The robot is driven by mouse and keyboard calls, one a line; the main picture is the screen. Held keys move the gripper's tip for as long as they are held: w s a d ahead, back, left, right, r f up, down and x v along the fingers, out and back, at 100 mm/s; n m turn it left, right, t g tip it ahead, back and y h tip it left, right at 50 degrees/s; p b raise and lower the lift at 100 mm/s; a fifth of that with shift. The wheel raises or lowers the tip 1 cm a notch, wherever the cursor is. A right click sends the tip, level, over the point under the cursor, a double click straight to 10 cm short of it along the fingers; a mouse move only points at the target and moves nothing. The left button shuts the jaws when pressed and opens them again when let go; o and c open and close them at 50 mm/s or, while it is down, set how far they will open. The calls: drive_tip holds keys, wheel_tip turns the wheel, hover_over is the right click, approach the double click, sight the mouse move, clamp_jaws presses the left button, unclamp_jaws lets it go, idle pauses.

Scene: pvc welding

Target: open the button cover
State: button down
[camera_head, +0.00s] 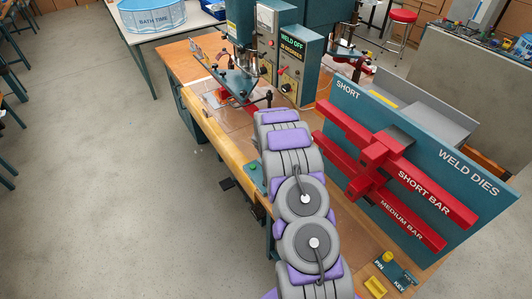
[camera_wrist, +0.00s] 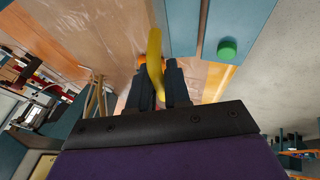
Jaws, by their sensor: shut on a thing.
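In the wrist view my gripper (camera_wrist: 152,75) has its two dark fingers closed around a curved yellow piece (camera_wrist: 154,55). The piece sticks out past the fingertips toward the top of the picture. I cannot tell whether it is the button cover. A green button (camera_wrist: 227,49) sits on a teal box, to the right of the fingers and apart from them. I see no cover over this button. In the head view a green button (camera_head: 252,167) shows on the bench's left edge, beside my arm. My arm hides the gripper there.
The wooden bench (camera_head: 180,62) carries the welding machine, whose control box (camera_head: 292,62) reads "WELD OFF". A teal weld dies rack (camera_head: 350,100) with red bars stands right of my arm. A yellow key (camera_head: 375,287) lies near the front. The floor at left is clear.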

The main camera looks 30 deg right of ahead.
drive_tip(key=shift+s+d+f+p, duration=0.15)
drive_tip(key=shift+d+f+p, duration=0.1)
drive_tip(key=shift+d, duration=0.25)
drive_tip(key=shift+s+d+f+p, duration=0.1)
drive_tip(key=shift+d+f+p, duration=0.1)
drive_tip(key=shift+d, duration=0.6)
drive_tip(key=shift+w+d, duration=0.1)
drive_tip(key=shift+d, duration=0.15)
drive_tip(key=c, duration=1.4)
unclamp_jaws()
drive_tip(key=shift+o, duration=1.2)
drive_tip(key=shift+w+d, duration=0.1)
drive_tip(key=shift+d, duration=0.05)
drive_tip(key=shift+r, duration=0.15)
